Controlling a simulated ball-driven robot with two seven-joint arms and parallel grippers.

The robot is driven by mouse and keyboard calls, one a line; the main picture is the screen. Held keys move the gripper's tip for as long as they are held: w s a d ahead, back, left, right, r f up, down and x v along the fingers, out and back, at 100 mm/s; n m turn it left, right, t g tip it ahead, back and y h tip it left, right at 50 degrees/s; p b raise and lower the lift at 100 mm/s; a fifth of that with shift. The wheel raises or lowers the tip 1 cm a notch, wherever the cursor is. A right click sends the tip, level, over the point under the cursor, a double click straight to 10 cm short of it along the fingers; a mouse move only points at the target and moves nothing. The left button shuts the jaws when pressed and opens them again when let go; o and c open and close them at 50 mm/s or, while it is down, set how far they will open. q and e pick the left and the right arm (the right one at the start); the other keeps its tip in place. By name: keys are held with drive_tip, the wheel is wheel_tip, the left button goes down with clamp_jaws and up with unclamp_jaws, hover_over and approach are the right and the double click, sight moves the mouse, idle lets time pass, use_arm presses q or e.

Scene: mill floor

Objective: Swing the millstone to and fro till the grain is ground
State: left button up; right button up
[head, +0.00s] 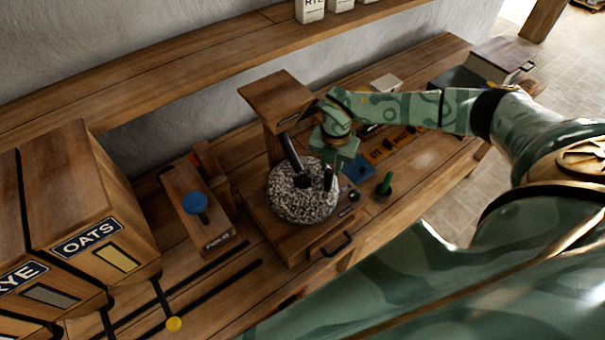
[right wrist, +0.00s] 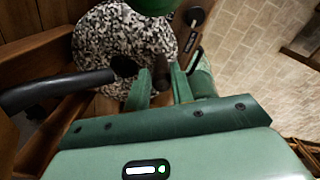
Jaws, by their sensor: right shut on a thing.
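The speckled grey millstone (head: 290,203) lies flat on the wooden mill base (head: 290,240), below a wooden hopper (head: 275,98). A dark slanted tube (head: 291,152) reaches to the stone's centre hole. My right gripper (head: 330,178) is over the stone's right side, shut on a dark upright handle near its rim. In the right wrist view my gripper's fingers (right wrist: 162,88) close around this handle (right wrist: 160,68), with the stone (right wrist: 100,40) beyond and the tube (right wrist: 50,92) at left. The fingers partly hide the handle. No grain shows on the stone. My left gripper is out of view.
A drawer with a black handle (head: 338,243) is under the mill. A green-knobbed lever (head: 385,183) stands close at right. A blue-knobbed wooden device (head: 194,203) stands at left, beside the OATS bin (head: 85,210). A shelf (head: 180,75) runs behind.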

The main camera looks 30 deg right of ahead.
drive_tip(key=o, duration=1.1)
wheel_tip(320, 180, up, 8)
drive_tip(key=p, duration=0.7)
drive_tip(key=shift+r+p, duration=0.35)
drive_tip(key=shift+r, duration=0.15)
